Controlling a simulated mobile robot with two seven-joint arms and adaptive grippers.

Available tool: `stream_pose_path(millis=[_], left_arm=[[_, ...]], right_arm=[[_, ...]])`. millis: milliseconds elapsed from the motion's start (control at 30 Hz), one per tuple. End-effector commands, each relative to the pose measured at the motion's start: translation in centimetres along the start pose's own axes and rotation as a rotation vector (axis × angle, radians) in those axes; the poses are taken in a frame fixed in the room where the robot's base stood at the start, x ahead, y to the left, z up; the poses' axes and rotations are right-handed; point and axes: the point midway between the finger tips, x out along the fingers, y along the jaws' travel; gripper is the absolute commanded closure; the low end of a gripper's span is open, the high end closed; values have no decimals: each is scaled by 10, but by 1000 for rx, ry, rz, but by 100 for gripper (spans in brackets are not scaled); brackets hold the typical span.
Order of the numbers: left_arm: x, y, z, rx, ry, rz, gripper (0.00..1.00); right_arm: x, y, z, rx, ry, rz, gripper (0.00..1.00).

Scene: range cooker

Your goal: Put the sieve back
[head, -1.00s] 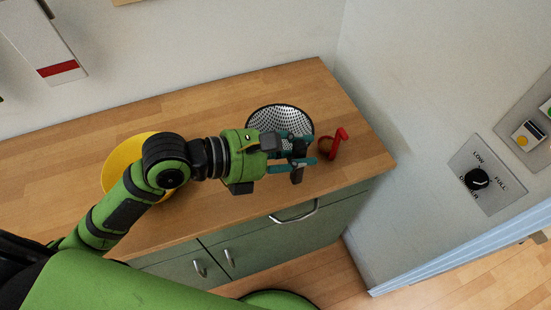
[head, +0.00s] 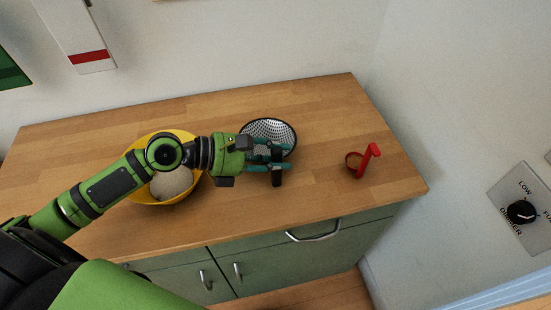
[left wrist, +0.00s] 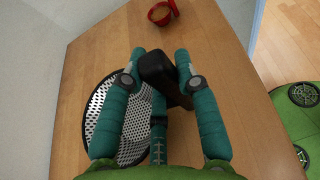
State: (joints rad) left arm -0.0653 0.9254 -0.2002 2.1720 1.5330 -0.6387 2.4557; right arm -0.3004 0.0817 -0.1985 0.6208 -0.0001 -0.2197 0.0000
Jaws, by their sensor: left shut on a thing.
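The sieve (head: 268,128) is a perforated metal bowl with a dark rim and black handle, over the middle of the wooden counter. In the left wrist view its perforated bowl (left wrist: 97,103) lies partly behind my fingers. My left gripper (head: 284,159) is shut on the sieve's black handle (left wrist: 160,72); the teal fingers (left wrist: 163,62) are on either side of it. I cannot tell whether the sieve touches the counter. My right gripper is not in view.
A yellow bowl (head: 143,193) with a pale round mass (head: 171,182) in it stands left of the sieve, partly under my arm. A red cup with an upright handle (head: 371,153) stands to the right. The counter (head: 320,110) is clear behind and between them.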

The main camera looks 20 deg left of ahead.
Motion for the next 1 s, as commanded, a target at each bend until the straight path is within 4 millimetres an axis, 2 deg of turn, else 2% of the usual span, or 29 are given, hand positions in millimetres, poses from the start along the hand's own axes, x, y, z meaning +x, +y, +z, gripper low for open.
stream_pose_path(millis=[100,433,467,500,533,900,1000], left_arm=[[3,0,-8,0,0,0,100],[4,0,-10,1,0,0,100],[4,0,-11,1,1,0,65],[4,0,-11,2,1,0,49],[4,0,-11,2,1,0,46],[4,0,-10,2,2,-1,46],[-2,0,-10,0,4,1,46]], right_arm=[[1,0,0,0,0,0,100],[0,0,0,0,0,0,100],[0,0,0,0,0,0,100],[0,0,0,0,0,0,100],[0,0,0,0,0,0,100],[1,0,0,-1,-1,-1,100],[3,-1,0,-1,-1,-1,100]])
